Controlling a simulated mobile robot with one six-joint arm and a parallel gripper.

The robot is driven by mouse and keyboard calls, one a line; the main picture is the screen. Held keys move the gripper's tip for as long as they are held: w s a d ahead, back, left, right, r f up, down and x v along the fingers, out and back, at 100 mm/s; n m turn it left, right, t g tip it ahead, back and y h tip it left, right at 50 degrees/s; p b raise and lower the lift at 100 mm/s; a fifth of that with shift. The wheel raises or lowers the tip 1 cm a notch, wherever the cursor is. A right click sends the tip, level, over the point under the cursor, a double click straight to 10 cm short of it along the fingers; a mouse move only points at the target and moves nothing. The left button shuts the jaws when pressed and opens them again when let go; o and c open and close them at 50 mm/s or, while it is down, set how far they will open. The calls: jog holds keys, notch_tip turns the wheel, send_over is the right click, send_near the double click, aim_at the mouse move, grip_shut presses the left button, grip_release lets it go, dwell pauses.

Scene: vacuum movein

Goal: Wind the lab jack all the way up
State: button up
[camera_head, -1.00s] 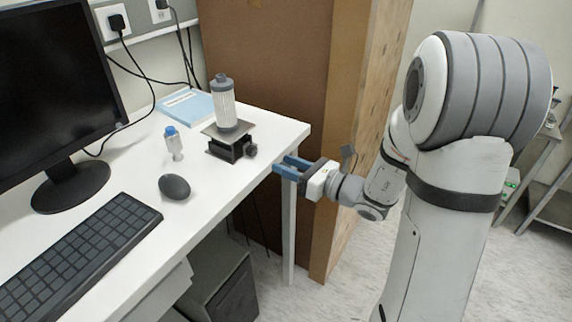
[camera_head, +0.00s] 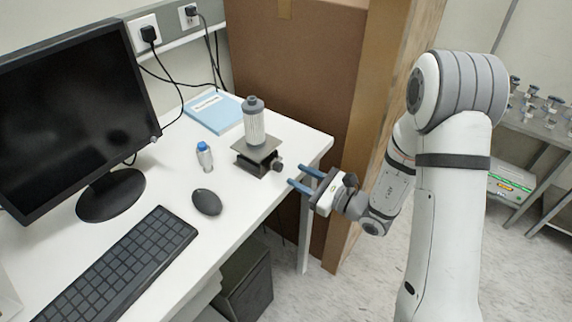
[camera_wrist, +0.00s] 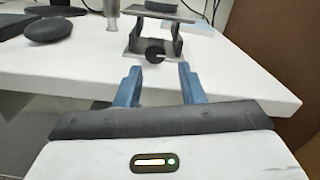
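In the wrist view the knob (camera_wrist: 154,56) shows at the front of the jack, just beyond my fingertips. My gripper (camera_head: 298,177) is open, with two blue fingers apart and nothing between them. It is beside the desk's right edge, close to the knob but apart from it. In the wrist view the fingers (camera_wrist: 159,70) lie to either side of the knob's line.
A blue-capped bottle (camera_head: 205,157), a mouse (camera_head: 206,202), a keyboard (camera_head: 125,262) and a monitor (camera_head: 75,110) stand left of the jack. A blue booklet (camera_head: 214,112) lies behind it. A tall brown cabinet (camera_head: 300,70) stands behind the desk's right end.

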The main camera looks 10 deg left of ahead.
aim_at(282, 167)
jog(key=x, duration=0.5)
jog(key=shift+s+p, duration=0.15)
jog(key=shift+p, duration=0.25)
jog(key=shift+c, duration=0.3)
jog(key=c, duration=0.7)
jog(key=shift+o, duration=0.2)
jog(key=shift+r+m, duration=0.15)
jog(key=shift+m, duration=2.15)
jog(key=o, duration=0.7)
jog(key=shift+d, duration=0.1)
